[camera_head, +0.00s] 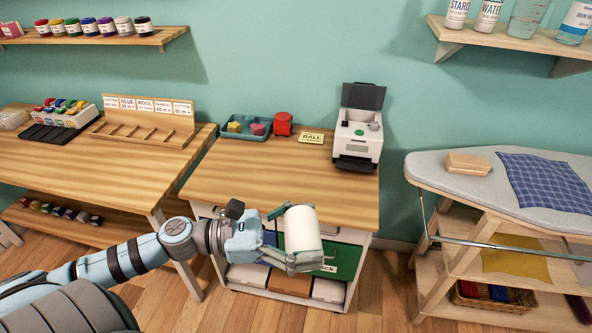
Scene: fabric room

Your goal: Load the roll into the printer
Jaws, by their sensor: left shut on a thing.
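The roll (301,229) is a white cylinder. My left gripper (292,256) is shut on it and holds it tilted, in front of the middle table's front edge. The printer (357,140) is a white box with a dark lid (363,96) standing open at its back. It stands at the right rear of the middle table, behind and to the right of the roll. Its inside is hard to make out at this size. My right gripper is not in view.
The middle table (300,185) has clear wood in front of the printer. A blue tray (245,126) with coloured pieces, a red object (283,124) and a yellow card (311,136) lie at its back. An ironing board (437,178) stands to the right.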

